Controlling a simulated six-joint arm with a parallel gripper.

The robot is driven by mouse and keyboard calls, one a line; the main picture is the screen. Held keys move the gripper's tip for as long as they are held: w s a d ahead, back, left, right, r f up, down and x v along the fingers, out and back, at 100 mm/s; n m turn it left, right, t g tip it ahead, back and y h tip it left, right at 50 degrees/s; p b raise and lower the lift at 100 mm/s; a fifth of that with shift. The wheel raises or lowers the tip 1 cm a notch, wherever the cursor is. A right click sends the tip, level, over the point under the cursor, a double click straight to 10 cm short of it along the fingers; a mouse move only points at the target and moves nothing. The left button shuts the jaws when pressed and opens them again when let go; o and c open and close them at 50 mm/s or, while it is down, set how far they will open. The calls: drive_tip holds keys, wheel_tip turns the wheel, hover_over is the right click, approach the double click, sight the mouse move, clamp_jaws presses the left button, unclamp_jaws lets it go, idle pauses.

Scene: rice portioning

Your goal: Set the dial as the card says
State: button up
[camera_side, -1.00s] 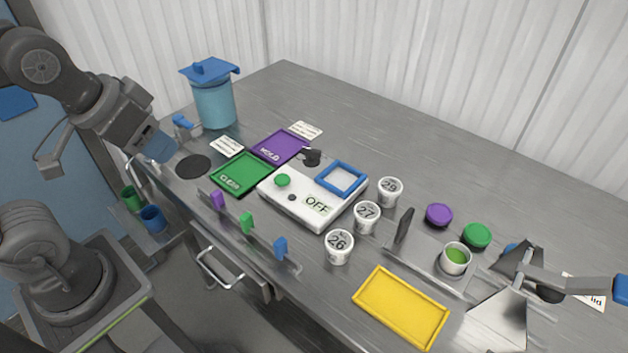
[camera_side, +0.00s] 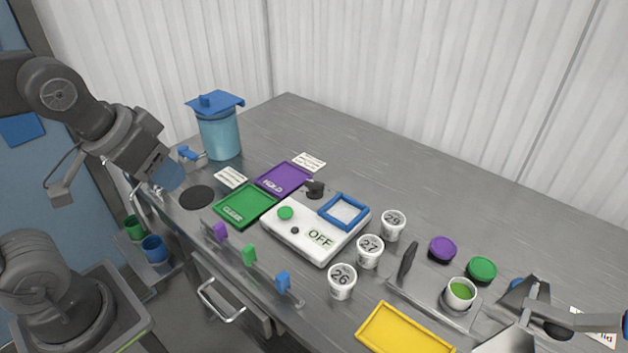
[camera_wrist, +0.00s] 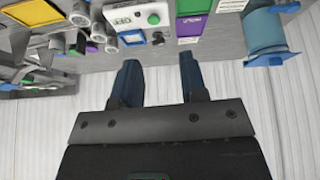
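A small black knob (camera_side: 295,230) sits on the front of the white scale-like box (camera_side: 318,258), beside a green button (camera_side: 286,213) and a display reading "OFF". A larger black part (camera_side: 315,188), perhaps a dial, stands at the box's back edge; it also shows in the wrist view (camera_wrist: 157,38). Two white cards, one (camera_side: 231,177) near the green tray and one (camera_side: 310,161) behind the purple tray, carry text too small to read. My gripper (camera_side: 170,177) hangs at the left, away from the box. In the wrist view its blue fingers (camera_wrist: 159,62) are apart with nothing between them.
A blue lidded bin (camera_side: 220,137) stands at the back left. Green (camera_side: 227,217) and purple (camera_side: 266,187) trays lie left of the box. Numbered cups (camera_side: 370,252), lids (camera_side: 442,249) and a yellow tray (camera_side: 403,340) are to the right. The back of the table is clear.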

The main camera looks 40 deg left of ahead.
drive_tip(key=w+r+n+g+h, duration=0.1)
drive_tip(key=w+r+n+g, duration=0.1)
drive_tip(key=w+n, duration=0.5)
drive_tip(key=n+g+h, duration=0.2)
drive_tip(key=n+h, duration=0.1)
drive_tip(key=n, duration=1.1)
hover_over(314, 182)
drive_tip(key=s+a, duration=0.2)
drive_tip(key=a, duration=0.3)
wheel_tip(314, 182, down, 8)
drive_tip(key=x, duration=1.4)
drive_tip(key=shift+f, duration=0.1)
drive_tip(key=shift+a, duration=0.1)
clamp_jaws()
